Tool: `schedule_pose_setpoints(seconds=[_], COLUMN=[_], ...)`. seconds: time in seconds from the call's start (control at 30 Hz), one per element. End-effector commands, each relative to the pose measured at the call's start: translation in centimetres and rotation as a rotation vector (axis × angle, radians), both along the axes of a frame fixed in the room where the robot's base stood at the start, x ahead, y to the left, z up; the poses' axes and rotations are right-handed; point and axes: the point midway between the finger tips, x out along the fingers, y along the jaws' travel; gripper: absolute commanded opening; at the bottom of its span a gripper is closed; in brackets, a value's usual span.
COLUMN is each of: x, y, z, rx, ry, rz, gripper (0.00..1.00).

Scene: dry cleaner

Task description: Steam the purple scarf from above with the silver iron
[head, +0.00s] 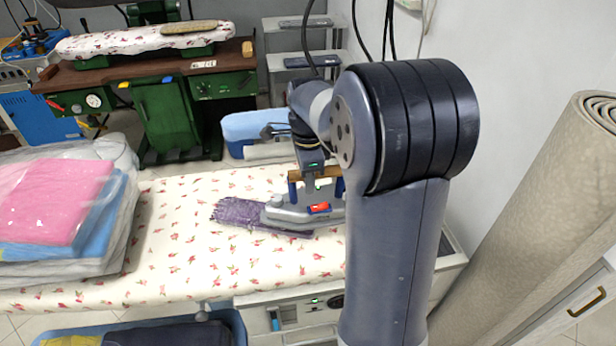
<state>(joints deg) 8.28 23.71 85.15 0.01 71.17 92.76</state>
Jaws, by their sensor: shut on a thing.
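The purple scarf (237,212) lies on the floral ironing board (175,245), its fringed left end showing. The silver iron (288,215) is at the scarf's right part, with a red piece on its side and a brown handle on top. I cannot tell whether its sole touches the scarf or is just above it. My gripper (313,183) is shut on the iron's handle from above. My arm hides the right end of the board and perhaps part of the iron.
Plastic-wrapped folded clothes (60,215), pink and blue, sit on the board's left end. A light blue tub (245,125) stands behind the board. A rolled beige carpet (545,220) leans at the right. The board's middle left is clear.

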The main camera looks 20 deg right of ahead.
Motion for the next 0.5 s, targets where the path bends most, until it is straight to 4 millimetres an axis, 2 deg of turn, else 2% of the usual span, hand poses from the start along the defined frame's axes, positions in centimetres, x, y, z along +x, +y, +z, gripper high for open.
schedule_pose_setpoints(seconds=[0.1, 0.5], x=[0.1, 1.4], y=[0.0, 1.7], z=[-0.5, -0.1], rx=[-0.002, -0.001], ry=[-0.008, -0.009], rz=[0.0, 0.001], gripper=[0.0, 0.0])
